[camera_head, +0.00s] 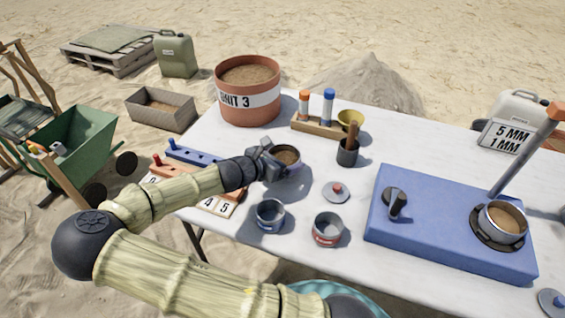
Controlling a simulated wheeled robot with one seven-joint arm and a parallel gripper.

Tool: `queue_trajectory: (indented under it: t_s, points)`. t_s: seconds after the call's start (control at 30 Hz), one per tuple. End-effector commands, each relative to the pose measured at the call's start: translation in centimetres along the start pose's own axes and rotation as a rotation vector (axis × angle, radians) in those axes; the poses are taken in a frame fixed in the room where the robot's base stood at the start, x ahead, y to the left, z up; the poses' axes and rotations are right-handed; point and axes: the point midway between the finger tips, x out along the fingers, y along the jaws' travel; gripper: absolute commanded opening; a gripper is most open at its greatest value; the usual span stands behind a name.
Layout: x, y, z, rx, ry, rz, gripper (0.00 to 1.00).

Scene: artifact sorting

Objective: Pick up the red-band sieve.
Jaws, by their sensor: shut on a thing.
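The red-band sieve (327,231) is a small grey metal cup with a red mark low on its side. It stands empty on the white table (345,269), near the front edge. My gripper (272,160) is farther back and to the left of it, shut on a round metal pan of brown sand (287,155). My fingers hide part of this pan, and I cannot make out a band colour on it. A similar sieve with a blue mark (270,214) stands to the left of the red-band sieve.
A blue shaker box (430,240) with a sand-filled sieve (503,223) is at the right. A grey lid (337,191) and a dark tool cup (347,154) are near my gripper. A terracotta bucket (248,97) and a vial rack (318,126) stand behind. Number cards (216,205) lie left.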

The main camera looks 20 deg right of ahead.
Motion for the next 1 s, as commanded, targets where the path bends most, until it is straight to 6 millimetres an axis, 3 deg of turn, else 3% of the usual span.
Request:
queue_trajectory:
  t_s: [0.1, 0.33, 1.0]
  points:
    - [-1.1, 0.0, 2.6, 0.004, 0.002, 0.002, 0.62]
    - [-2.5, 0.1, 6.0, 0.002, 0.001, 0.002, 0.62]
    - [-2.7, 0.0, 6.6, -0.001, 0.0, 0.0, 0.62]
